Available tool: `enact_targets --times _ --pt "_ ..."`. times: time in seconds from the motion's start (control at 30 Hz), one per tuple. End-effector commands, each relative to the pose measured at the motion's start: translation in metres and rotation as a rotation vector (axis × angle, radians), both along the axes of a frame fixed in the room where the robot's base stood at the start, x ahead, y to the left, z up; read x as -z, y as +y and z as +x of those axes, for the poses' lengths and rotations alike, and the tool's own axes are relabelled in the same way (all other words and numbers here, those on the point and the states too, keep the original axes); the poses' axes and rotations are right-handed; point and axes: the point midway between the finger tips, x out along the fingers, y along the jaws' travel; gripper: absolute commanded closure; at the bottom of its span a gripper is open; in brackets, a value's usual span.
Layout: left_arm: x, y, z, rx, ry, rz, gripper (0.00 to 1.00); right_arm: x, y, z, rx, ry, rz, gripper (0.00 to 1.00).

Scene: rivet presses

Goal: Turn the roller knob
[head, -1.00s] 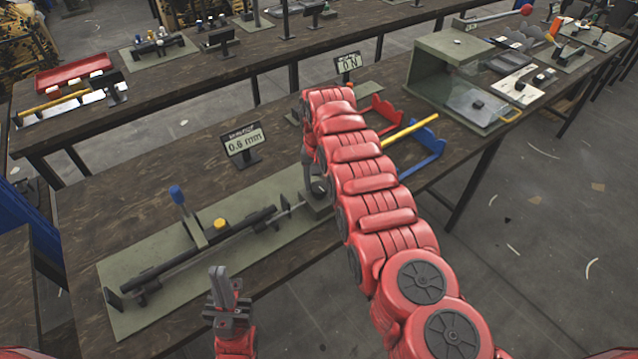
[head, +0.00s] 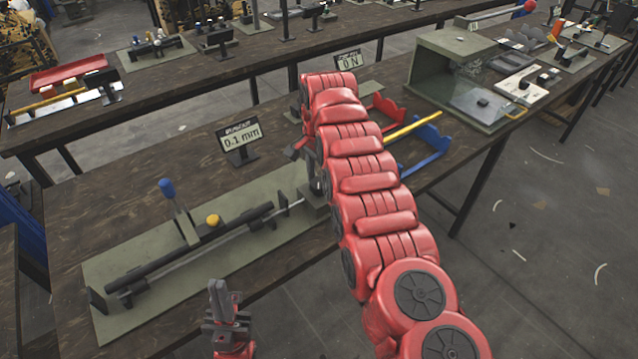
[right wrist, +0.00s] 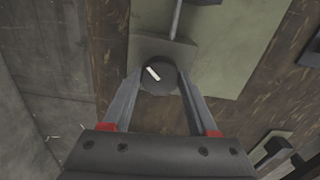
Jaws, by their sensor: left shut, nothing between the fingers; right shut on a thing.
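The roller knob (right wrist: 157,79) is a round black knob with a white mark, on a block at the end of a thin rod in the right wrist view. The fingers of my right gripper (right wrist: 158,84) are shut on it from both sides. In the head view my red right arm hides most of this gripper and the knob. The black roller device (head: 190,255) lies on a green plate, with a blue-tipped lever and a yellow button. A display (head: 239,140) behind it reads 0.1 mm. My left gripper (head: 219,293) is shut and empty at the table's front edge.
Red and blue brackets (head: 425,150) with a yellow rod stand right of my right arm. Further right is a green box (head: 440,75) with a clear front. A second display (head: 348,63) reads 0 N. The dark table (head: 110,205) is bare left of the plate.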

Motion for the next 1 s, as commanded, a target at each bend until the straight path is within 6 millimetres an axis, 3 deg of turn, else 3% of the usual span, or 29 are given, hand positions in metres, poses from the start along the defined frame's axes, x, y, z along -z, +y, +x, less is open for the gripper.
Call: enact_targets --times 0.3,0.77,0.8,0.97,1.0 --pt "0.0055 0.0000 0.0000 0.000 0.000 0.000 1.00 0.0013 0.0001 -0.0009 0.103 0.004 0.000 0.97" --pt "0.0058 0.0000 0.0000 0.000 0.000 0.000 1.00 0.0011 0.0003 -0.0010 0.118 0.004 0.000 0.97" --pt "0.0057 0.0000 0.0000 0.000 0.000 0.000 1.00 0.0011 0.0003 -0.0010 0.118 0.004 0.000 0.39" --pt "0.0057 0.0000 0.0001 0.000 0.000 0.000 1.00 0.0007 0.0002 -0.0007 0.118 0.003 0.000 0.11" --pt "0.0057 0.0000 0.0001 0.000 0.000 0.000 1.00 0.0006 0.0002 -0.0006 0.118 0.002 -0.001 0.11"
